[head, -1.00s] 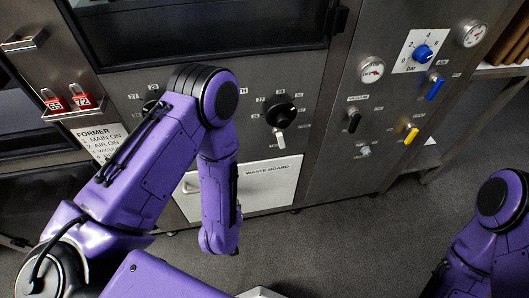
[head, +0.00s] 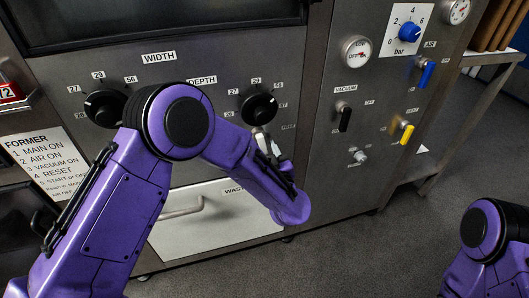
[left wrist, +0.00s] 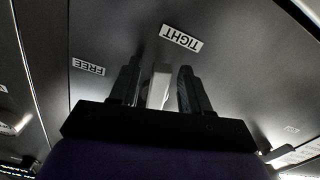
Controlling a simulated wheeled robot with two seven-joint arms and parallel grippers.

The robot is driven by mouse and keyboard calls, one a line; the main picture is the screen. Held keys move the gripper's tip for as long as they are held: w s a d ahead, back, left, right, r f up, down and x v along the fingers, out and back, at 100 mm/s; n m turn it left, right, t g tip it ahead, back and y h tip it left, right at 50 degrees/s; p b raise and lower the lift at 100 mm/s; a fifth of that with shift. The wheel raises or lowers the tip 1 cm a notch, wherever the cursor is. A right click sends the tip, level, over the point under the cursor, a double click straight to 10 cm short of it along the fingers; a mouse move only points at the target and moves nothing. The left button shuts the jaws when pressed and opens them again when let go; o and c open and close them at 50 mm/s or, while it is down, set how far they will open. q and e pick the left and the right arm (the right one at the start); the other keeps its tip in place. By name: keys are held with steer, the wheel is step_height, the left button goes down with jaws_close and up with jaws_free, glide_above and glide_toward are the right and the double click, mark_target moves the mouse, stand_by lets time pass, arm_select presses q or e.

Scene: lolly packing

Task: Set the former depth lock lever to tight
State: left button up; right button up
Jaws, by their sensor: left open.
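The depth lock lever is a pale, short bar below the black depth knob (head: 258,107) on the steel former panel. In the left wrist view the lever (left wrist: 158,88) stands between the two dark fingers of my left gripper (left wrist: 158,75), which is open around it. Gaps show beside the lever. The TIGHT label (left wrist: 181,38) and FREE label (left wrist: 88,67) appear upside down there; the lever's far end is nearer TIGHT. In the head view my left forearm and wrist partly hide the gripper and lever. My right gripper is out of view.
A black width knob (head: 104,107) is left of my left arm. The white waste board drawer (head: 225,215) is below. A black vacuum lever (head: 344,116), blue lever (head: 426,72) and yellow lever (head: 406,133) are to the right. Floor in front is clear.

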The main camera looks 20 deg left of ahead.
arm_select(q)
steer(key=shift+w+a, duration=0.25)
steer(key=shift+c, duration=0.3)
